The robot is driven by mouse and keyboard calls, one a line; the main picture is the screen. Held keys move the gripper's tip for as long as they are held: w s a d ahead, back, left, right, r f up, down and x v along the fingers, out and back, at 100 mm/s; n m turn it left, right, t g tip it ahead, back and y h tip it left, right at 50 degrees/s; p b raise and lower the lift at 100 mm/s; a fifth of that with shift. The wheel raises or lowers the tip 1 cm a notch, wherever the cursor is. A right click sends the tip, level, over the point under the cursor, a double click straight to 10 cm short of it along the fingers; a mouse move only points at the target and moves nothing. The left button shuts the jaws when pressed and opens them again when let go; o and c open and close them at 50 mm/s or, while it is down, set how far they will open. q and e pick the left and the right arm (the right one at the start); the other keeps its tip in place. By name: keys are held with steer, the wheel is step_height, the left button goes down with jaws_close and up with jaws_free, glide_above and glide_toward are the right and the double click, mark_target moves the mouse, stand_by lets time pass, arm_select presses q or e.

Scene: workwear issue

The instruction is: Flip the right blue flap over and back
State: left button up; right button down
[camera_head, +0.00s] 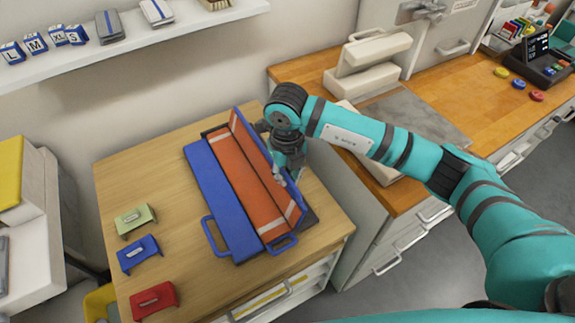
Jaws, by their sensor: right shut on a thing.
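A blue folding board lies on the wooden table. Its left blue flap (222,200) is flat, with a loop handle at the front. The right blue flap (259,143) is tilted up along its inner side. An orange garment (240,180) with pale bands near its front end lies on the board and also covers the inner face of the raised flap. My right gripper (287,180) is at the outer side of this flap, shut on its edge; the arm hides part of the flap. My left gripper is out of view.
Green (134,218), blue (139,253) and red (154,300) handled blocks stand at the table's left front. A wall shelf (140,50) with size tags is behind. A counter (440,90) with a cream press (368,68) is at the right.

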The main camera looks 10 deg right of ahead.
steer(key=s+a+b, duration=0.1)
steer(key=s+a, duration=0.1)
steer(key=a, duration=0.5)
steer(key=shift+a, duration=0.25)
stand_by(0.3)
stand_by(0.4)
